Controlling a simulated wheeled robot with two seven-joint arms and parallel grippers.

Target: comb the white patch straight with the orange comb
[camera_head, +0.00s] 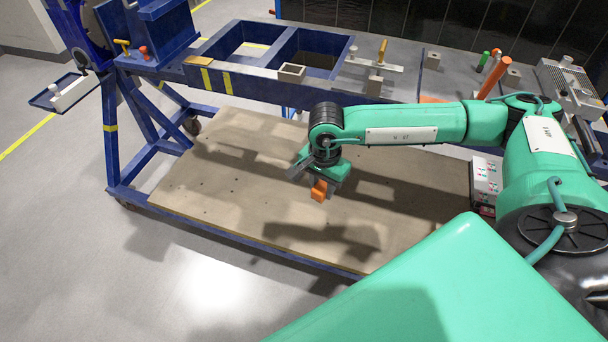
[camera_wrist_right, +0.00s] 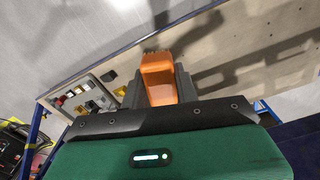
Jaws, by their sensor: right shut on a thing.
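My right gripper (camera_head: 314,178) hangs over the brown board of the blue frame. It is shut on an orange piece, the orange comb (camera_head: 319,190), which points downward below the fingers. In the right wrist view the comb (camera_wrist_right: 158,78) sits between the two grey fingers of the right gripper (camera_wrist_right: 157,90). I cannot make out a white patch in these frames. My left gripper is not in view.
The brown board (camera_head: 230,175) is the low deck of a blue frame (camera_head: 110,130). A grey worktop (camera_head: 450,75) behind holds an orange rod (camera_head: 493,78) and small fixtures. A control box (camera_head: 485,180) stands at the board's right.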

